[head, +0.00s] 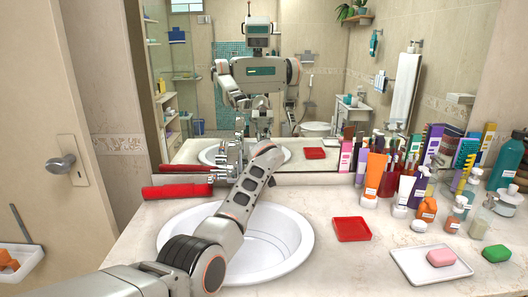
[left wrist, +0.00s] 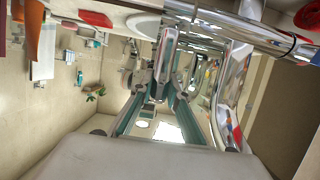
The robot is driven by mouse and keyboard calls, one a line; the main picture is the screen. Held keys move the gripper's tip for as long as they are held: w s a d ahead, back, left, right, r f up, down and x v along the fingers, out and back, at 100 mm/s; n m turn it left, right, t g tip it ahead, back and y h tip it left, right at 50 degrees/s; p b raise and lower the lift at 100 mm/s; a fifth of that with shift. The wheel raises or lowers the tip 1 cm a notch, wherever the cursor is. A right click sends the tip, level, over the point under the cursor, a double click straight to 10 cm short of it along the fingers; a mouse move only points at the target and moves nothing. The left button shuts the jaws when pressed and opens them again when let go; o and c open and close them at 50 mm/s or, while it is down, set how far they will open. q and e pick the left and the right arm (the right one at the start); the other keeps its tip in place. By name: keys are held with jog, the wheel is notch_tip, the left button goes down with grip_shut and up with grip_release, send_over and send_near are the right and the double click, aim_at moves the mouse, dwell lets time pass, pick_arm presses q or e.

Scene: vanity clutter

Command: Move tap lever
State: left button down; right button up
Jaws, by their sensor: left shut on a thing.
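The chrome tap (head: 226,158) stands at the back edge of the white sink (head: 290,232), in front of the mirror. My left arm reaches over the sink from the lower left, and its wrist bends beside the tap. In the head view my left gripper is hard to make out among the chrome and reflections. In the left wrist view my left gripper (left wrist: 178,62) is shut at the tap's chrome metalwork (left wrist: 232,24), which fills the upper right. The lever itself is hard to separate from the shiny parts around it. My right gripper is not directly in view.
A red long object (head: 178,191) lies left of the tap. Bottles and tubes crowd the back right. The mirror (head: 330,60) rises close behind the tap.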

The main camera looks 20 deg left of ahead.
pick_arm(q)
jog(key=c, duration=1.9)
grip_release()
jog(key=shift+w+a+f, duration=0.1)
jog(key=shift+a+f, duration=0.05)
jog(key=shift+r, duration=0.25)
notch_tip(320, 180, up, 10)
jog(key=shift+f, duration=0.2)
